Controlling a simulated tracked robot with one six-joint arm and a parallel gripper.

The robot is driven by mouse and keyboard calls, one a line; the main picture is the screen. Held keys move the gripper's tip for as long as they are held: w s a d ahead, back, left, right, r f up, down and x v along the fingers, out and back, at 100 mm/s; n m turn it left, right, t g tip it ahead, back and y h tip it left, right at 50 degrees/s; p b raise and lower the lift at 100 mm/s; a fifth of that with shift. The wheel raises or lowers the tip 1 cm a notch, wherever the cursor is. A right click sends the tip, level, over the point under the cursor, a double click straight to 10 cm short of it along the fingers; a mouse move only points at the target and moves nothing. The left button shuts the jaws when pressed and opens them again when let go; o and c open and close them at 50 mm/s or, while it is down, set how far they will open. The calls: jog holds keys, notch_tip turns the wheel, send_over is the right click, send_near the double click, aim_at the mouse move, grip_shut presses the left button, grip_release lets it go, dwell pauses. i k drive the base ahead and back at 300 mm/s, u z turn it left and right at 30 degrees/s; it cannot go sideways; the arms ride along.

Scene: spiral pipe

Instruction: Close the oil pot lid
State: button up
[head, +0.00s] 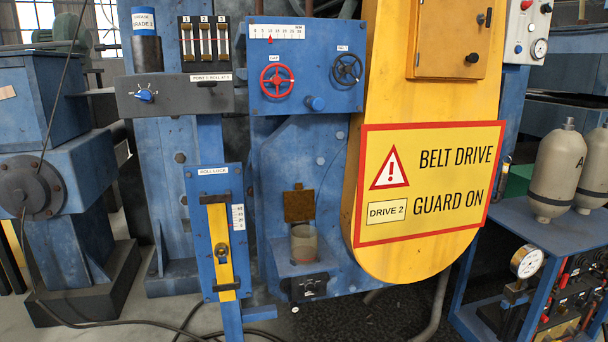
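The oil pot (304,245) is a small grey-brown cup on a blue bracket low on the blue machine, in the middle of the head view. Its lid (298,206) is a brown square plate that stands upright behind and above the pot's rim, so the lid is open. The pot's mouth is uncovered. My gripper and arm are not in view.
A yellow belt guard with a warning sign (430,185) bulges just right of the pot. A blue roll lock panel (219,235) stands to its left. Red (277,80) and black (346,69) handwheels are above. Cables (120,322) lie on the floor.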

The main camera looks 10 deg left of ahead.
aim_at(299, 204)
jog(key=u, duration=0.3)
jog(key=i, duration=0.95)
jog(key=u, duration=0.4)
